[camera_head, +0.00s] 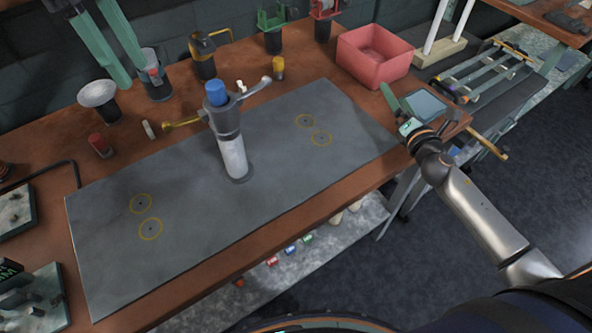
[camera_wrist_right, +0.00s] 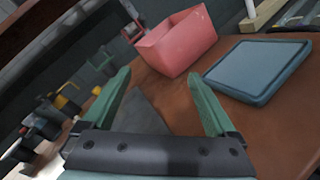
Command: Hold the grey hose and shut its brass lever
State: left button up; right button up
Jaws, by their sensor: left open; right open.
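A tall grey fitting, which I take for the grey hose (camera_head: 233,158), stands upright on the dark mat (camera_head: 190,200). It has a pale lower tube, a dark grey collar and a blue top. My right gripper (camera_head: 396,113) is at the table's right side, away from the fitting. In the right wrist view its fingers (camera_wrist_right: 159,76) are spread with nothing between them.
A pink bin (camera_head: 374,56) stands behind my right gripper, with a blue-grey flat tray (camera_wrist_right: 258,70) beside it. The mat around the fitting is mostly clear.

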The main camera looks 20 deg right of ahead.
aim_at(245, 159)
jog(key=s+a+n+y, duration=0.1)
jog(key=a+n+y, duration=0.2)
jog(key=a, duration=0.2)
jog(key=s+a+n+y, duration=0.1)
jog(key=a+n+y, duration=0.2)
jog(key=a, duration=0.2)
jog(key=s+a+f+n+g+y, duration=0.1)
jog(key=a+n+y, duration=0.2)
jog(key=a, duration=0.2)
jog(key=shift+a+n, duration=0.4)
jog(key=s+a+n+g+y, duration=0.2)
jog(key=s+a+n, duration=0.1)
jog(key=a, duration=0.1)
jog(key=s+a+n+g+y, duration=0.2)
jog(key=s+a+n+y, duration=0.1)
jog(key=a, duration=0.2)
jog(key=s+a+n+g+y, duration=0.1)
jog(key=s+a+n+y, duration=0.1)
jog(key=s+a+n, duration=0.1)
jog(key=shift+a+f+n+g+y, duration=0.25)
jog(key=shift+a+n+g+y, duration=0.15)
jog(key=shift+a+n, duration=0.35)
jog(key=x, duration=1.2)
jog(key=shift+w+a, duration=0.1)
jog(key=shift+a, duration=0.2)
grip_shut()
